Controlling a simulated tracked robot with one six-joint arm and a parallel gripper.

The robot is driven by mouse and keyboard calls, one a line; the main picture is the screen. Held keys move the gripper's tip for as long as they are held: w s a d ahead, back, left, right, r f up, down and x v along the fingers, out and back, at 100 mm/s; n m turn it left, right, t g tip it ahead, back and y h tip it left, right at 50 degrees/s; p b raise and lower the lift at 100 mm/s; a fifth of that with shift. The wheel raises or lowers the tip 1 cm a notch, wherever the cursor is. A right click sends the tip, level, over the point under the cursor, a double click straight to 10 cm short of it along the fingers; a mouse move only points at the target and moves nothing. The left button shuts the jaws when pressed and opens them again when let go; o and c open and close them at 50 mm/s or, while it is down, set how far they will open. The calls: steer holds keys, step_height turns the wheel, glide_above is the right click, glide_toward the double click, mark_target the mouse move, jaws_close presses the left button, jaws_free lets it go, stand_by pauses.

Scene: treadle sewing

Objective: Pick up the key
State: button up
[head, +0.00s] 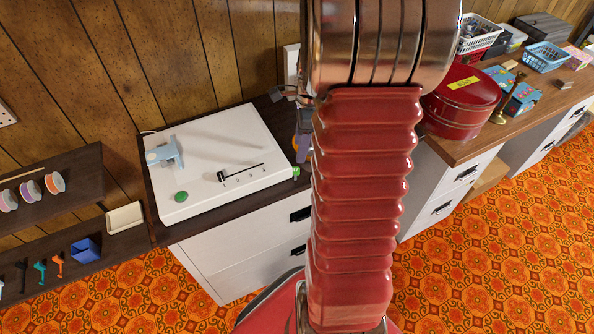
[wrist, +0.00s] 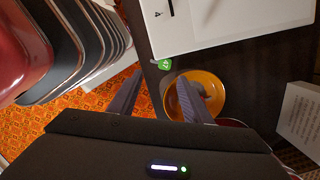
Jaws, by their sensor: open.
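A small green tag (wrist: 164,64), which looks like the key's fob, lies on the dark tabletop by its edge in the wrist view. The key's metal part is not clear to me. The green piece also shows in the head view (head: 296,173), at the front edge beside my arm. My gripper (wrist: 157,92) is open and empty, with its two fingers spread. The tag appears between and beyond the fingertips. In the head view most of my gripper is hidden behind my red arm.
An orange dish (wrist: 212,87) sits right of the tag, partly behind the right finger. A white box (head: 232,150) with a green button stands beside it. A red tin (head: 463,97) stands on the right-hand desk. Patterned orange carpet (head: 490,240) lies below.

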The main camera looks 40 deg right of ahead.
glide_above(296, 173)
steer(key=shift+s+d+f, duration=0.15)
steer(key=shift+f, duration=1.1)
steer(key=shift+s+d+f, duration=0.1)
steer(key=shift+d+f, duration=0.05)
steer(key=shift+f, duration=1.05)
steer(key=shift+f, duration=0.1)
steer(key=shift+w+a+f, duration=0.1)
steer(key=shift+f, duration=1.2)
steer(key=shift+w+a+f, duration=0.1)
steer(key=shift+f, duration=1.15)
steer(key=shift+c, duration=0.3)
steer(key=c, duration=0.7)
steer(key=shift+r, duration=0.15)
